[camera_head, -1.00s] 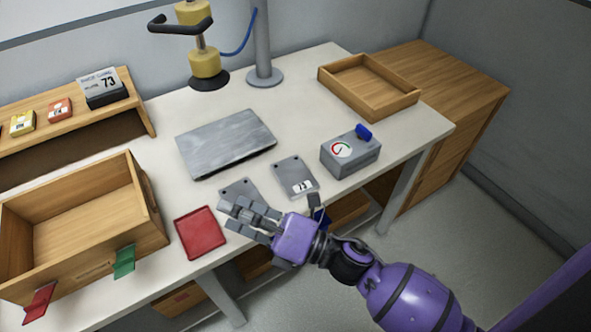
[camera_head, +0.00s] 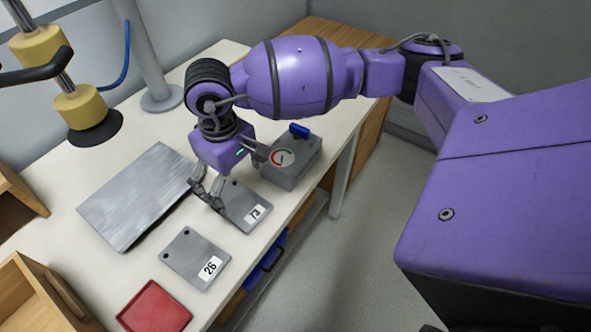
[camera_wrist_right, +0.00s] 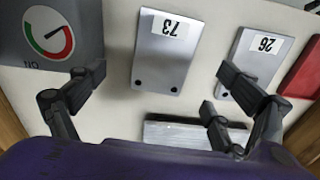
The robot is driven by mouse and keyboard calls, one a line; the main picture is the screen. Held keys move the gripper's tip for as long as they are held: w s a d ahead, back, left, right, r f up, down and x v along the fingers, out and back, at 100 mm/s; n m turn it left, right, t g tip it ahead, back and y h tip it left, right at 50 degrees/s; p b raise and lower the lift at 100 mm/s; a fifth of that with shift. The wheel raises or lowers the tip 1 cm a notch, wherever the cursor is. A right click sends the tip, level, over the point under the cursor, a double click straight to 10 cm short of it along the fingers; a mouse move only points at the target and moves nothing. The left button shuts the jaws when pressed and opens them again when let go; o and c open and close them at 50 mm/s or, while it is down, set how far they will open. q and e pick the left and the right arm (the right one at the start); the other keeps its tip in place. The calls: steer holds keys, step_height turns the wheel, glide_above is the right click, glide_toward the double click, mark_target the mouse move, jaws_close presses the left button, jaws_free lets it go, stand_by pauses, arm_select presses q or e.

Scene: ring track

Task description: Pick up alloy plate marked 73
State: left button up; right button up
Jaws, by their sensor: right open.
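The grey alloy plate marked 73 (camera_head: 240,202) lies flat on the white bench, with its label toward the front edge. My right gripper (camera_head: 206,194) points down at the plate's back-left end and hides part of it. In the right wrist view plate 73 (camera_wrist_right: 162,65) shows upside down, ahead of my gripper (camera_wrist_right: 160,90) and between the lines of its spread fingers. The gripper is open with nothing in it. I cannot tell how high the fingertips are above the bench. My left gripper is not in view.
A similar plate marked 26 (camera_head: 190,250) lies to the left of plate 73. A grey gauge box (camera_head: 290,165) with a blue knob stands close on the right. A large grey metal slab (camera_head: 135,195) lies behind, and a red tray (camera_head: 153,308) is at the front left.

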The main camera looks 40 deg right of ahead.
mark_target(239, 203)
steer(key=f, duration=0.3)
steer(key=f+p, duration=0.1)
steer(key=f, duration=0.1)
steer(key=shift+a+f, duration=0.25)
steer(key=shift+f, duration=0.35)
steer(key=c, duration=1.5)
steer(key=shift+w+r, duration=0.1)
steer(key=shift+c, duration=1)
steer(key=shift+r, duration=0.1)
